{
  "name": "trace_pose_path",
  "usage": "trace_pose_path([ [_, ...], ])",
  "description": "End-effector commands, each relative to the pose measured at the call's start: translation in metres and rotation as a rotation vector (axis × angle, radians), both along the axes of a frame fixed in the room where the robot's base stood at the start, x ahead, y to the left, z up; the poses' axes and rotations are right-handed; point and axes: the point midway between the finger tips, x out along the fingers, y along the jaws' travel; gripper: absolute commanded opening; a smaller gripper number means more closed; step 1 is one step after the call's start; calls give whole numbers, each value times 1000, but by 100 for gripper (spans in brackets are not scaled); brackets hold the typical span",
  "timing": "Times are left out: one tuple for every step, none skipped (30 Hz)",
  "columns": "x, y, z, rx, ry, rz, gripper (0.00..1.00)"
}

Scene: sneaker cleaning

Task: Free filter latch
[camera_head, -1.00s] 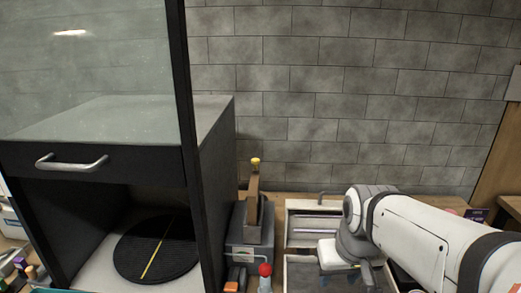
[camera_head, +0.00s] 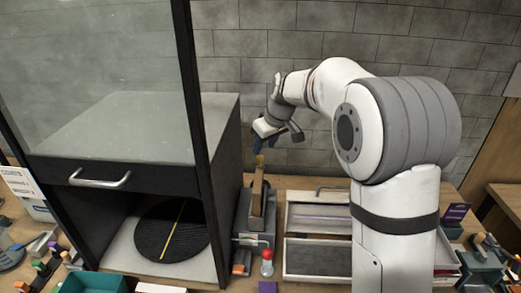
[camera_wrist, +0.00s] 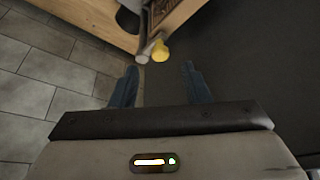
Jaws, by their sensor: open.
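A small device (camera_head: 257,225) stands right of the dark cabinet, with an upright brown wooden piece (camera_head: 257,198) on it. A yellow knob (camera_head: 259,160) tops this piece. I cannot tell for certain which part is the filter latch. My gripper (camera_head: 278,141) is above and slightly right of the knob, in front of the wall. In the wrist view its two blue fingers (camera_wrist: 161,85) are apart with nothing between them. The yellow knob (camera_wrist: 161,50) and a grey round end beside it (camera_wrist: 143,56) show just beyond the fingertips, apart from them.
The black cabinet (camera_head: 225,165) with a glass front is close on the left, with a ribbed round mat (camera_head: 160,235) inside. A divided tray (camera_head: 318,215) lies right of the device. A red-topped lever (camera_head: 267,254) stands at the device's front.

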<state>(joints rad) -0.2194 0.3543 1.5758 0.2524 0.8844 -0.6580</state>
Motion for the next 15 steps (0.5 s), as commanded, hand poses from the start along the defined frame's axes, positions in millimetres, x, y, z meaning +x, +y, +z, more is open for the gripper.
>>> trace_pose_path([
  [2,3,-6,-1,3,1,42],
  [3,4,-11,-1,5,1,42],
  [5,6,-17,-1,3,1,42],
  [6,7,-21,0,4,1,42],
  [7,8,-25,0,3,1,42],
  [9,9,-29,0,3,1,42],
  [10,10,-32,0,3,1,42],
  [10,11,-35,1,2,1,42],
  [11,12,-37,1,1,0,42],
  [12,12,-39,0,0,0,42],
  [12,12,-40,0,0,0,42],
  [12,13,-42,1,1,0,42],
  [12,13,-43,0,0,0,42],
  [13,13,-43,0,0,0,42],
  [13,13,-43,0,0,0,42],
])
